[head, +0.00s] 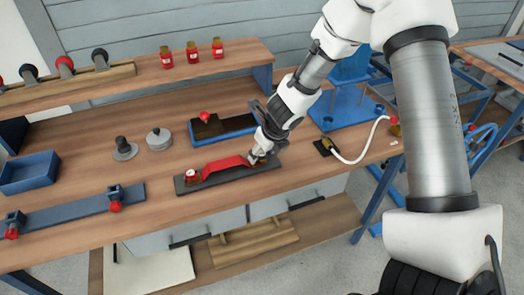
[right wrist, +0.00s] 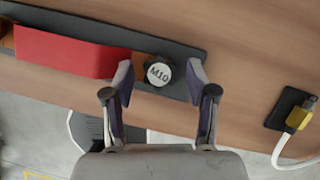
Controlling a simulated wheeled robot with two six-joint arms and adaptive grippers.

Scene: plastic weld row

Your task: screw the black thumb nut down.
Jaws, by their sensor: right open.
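The black thumb nut (right wrist: 158,72), with a white top marked M10, stands at the end of the dark base plate (right wrist: 185,50), beside the red part (right wrist: 72,52). My right gripper (right wrist: 160,76) is open, one finger on either side of the nut, with visible gaps to it. In the head view my right gripper (head: 262,159) is over the right end of the dark base plate (head: 235,177) and mostly hides the nut. The red part (head: 225,165) lies along the plate, and a red-and-white piece (head: 190,175) is at its left end. My left gripper is out of view.
A blue-rimmed tray (head: 232,125) lies behind the plate. A black pad with a yellow connector and white cable (head: 328,146) is to the right. A grey knob (head: 124,149) and round weight (head: 159,139) stand left. The wood between is clear.

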